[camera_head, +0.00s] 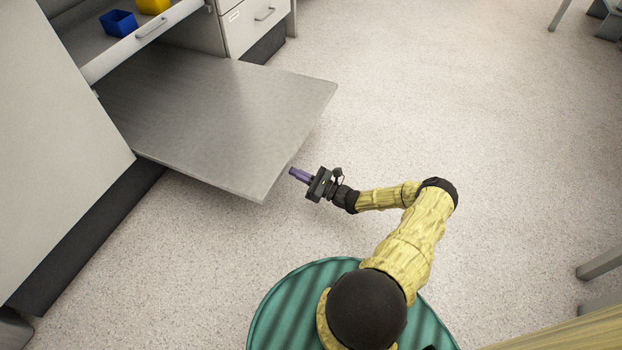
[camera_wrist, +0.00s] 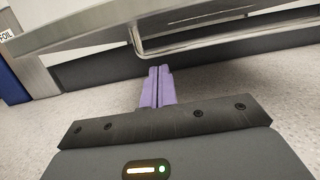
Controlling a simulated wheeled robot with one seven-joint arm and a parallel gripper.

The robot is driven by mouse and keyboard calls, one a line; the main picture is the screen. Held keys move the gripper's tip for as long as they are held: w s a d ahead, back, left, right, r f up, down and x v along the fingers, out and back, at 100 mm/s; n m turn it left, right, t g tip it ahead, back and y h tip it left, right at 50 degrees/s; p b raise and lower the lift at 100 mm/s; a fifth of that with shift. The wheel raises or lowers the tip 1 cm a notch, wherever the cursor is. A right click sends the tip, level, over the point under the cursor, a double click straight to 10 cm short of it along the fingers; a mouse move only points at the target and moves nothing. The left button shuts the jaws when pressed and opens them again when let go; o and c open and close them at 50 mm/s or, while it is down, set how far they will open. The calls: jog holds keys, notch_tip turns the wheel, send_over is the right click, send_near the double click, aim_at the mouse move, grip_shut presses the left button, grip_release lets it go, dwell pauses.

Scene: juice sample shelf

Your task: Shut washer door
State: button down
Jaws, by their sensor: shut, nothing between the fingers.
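The washer door (camera_head: 215,120) is a grey metal panel, folded down and open, jutting out over the floor in the head view. My gripper (camera_head: 293,173), with purple fingers, is shut and empty. In the wrist view the shut fingers (camera_wrist: 157,88) point toward the door (camera_wrist: 180,22), whose edge spans the top of the picture. I cannot tell whether the fingertips touch it. The washer's inside is mostly hidden.
A drawer (camera_head: 253,17) with a metal handle is behind the door. Blue (camera_head: 118,23) and yellow (camera_head: 152,5) bins sit above the door's hinge side. A large grey panel (camera_head: 55,130) stands at the left. The speckled floor (camera_head: 470,110) is free to the right.

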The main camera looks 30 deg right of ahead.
jog(key=r+p, duration=0.1)
jog(key=w+r, duration=0.1)
jog(key=r, duration=0.1)
jog(key=a+r+p, duration=0.1)
jog(key=shift+w+r+p, duration=0.25)
jog(key=shift+w+p, duration=0.05)
jog(key=shift+w, duration=0.1)
